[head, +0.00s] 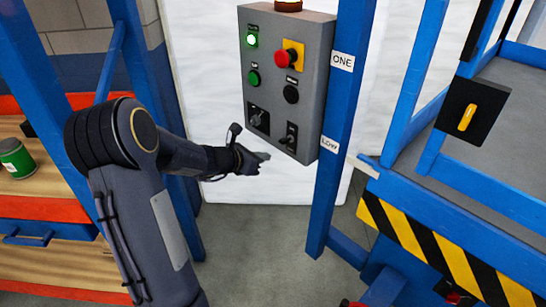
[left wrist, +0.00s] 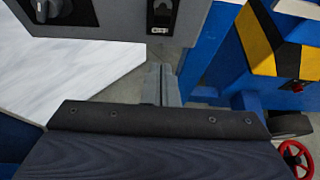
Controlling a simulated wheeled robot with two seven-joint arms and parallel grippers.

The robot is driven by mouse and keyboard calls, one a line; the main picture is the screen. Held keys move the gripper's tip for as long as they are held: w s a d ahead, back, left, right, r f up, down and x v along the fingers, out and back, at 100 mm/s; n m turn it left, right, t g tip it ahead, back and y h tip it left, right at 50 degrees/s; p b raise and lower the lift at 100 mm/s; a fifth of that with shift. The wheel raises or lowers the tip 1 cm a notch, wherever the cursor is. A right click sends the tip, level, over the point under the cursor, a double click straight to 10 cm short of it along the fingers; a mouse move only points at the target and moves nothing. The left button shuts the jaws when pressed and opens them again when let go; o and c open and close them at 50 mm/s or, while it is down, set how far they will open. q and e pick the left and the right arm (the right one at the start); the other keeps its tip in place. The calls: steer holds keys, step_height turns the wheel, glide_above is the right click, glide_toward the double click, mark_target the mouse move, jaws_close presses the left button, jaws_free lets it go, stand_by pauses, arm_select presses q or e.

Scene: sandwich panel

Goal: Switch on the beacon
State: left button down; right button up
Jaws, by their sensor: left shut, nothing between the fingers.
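The beacon (head: 288,5) is an amber-brown lamp on top of a grey control box (head: 313,90); its top is cut off, and I cannot tell whether it is lit. The box's lower front has a black rotary knob (head: 257,118) at left and a black lever switch (head: 289,137) at right. In the left wrist view, the knob (left wrist: 45,10) and switch plate (left wrist: 163,12) show at the top. A small label under the switch is hard to read. My left gripper (head: 263,156) is shut and empty, just below the box's lower edge. Its fingers (left wrist: 163,80) point toward the switch. My right gripper is out of view.
The box also carries a lit green lamp (head: 251,40), a red mushroom button (head: 285,58), a green button (head: 253,78) and a black button (head: 291,94). A blue post (head: 340,110) stands right of the box. A striped blue frame (head: 420,240) is at right.

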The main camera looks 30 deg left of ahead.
arm_select(q)
steer(key=shift+v, duration=1.95)
steer(key=shift+d+r, duration=0.1)
steer(key=shift+r, duration=0.05)
